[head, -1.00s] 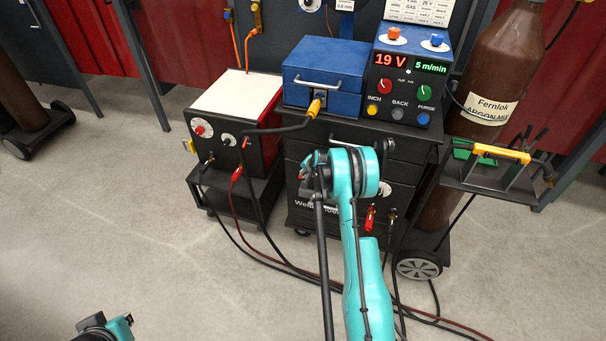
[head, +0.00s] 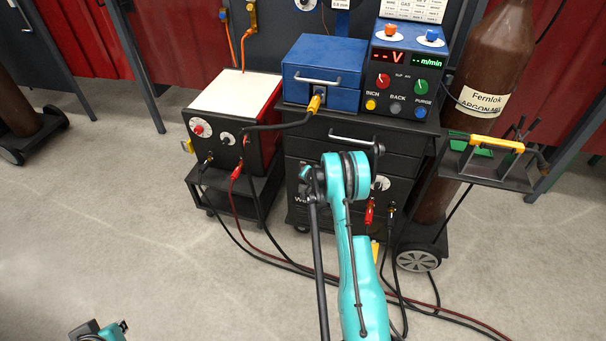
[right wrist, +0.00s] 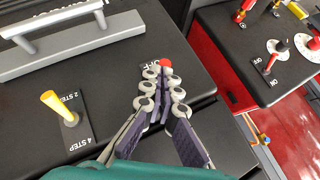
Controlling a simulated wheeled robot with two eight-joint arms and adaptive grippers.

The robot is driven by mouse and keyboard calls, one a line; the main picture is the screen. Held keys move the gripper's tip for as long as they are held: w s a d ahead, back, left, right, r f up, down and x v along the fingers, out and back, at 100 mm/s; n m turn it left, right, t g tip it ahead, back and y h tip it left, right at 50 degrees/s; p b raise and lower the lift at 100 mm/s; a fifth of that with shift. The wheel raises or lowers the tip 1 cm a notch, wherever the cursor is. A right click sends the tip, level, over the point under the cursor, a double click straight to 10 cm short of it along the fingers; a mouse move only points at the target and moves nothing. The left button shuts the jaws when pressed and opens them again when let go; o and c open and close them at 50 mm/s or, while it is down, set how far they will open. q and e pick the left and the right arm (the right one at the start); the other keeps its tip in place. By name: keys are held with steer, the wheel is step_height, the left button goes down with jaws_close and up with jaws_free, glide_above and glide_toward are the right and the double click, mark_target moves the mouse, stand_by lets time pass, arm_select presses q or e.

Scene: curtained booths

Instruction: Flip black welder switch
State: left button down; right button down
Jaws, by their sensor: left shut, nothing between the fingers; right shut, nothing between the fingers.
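The black welder (head: 300,170) is the dark cabinet in the middle of the head view, partly hidden by my right arm. In the right wrist view a red-tipped switch lever (right wrist: 166,63) stands on its black panel beside an OFF label (right wrist: 149,67). My right gripper (right wrist: 163,79) is shut and empty, its fingertips just short of the red tip; I cannot tell if they touch. The lever's base is hidden behind the fingers. My left gripper (head: 122,326) is shut, low at the left of the head view, away from the welder.
A yellow lever (right wrist: 50,99) marked 2 STEP and 4 STEP sits left of my right gripper, near a grey handle (right wrist: 75,42). A red-sided black unit (head: 262,135) stands left of the welder, a brown gas bottle (head: 495,60) right. Cables (head: 285,265) cross the floor.

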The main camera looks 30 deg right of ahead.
steer(key=shift+s+a+f, duration=0.15)
steer(key=shift+a+f, duration=0.05)
steer(key=shift+f, duration=0.7)
steer(key=shift+r, duration=0.85)
steer(key=shift+r+p, duration=0.1)
steer(key=shift+p, duration=0.2)
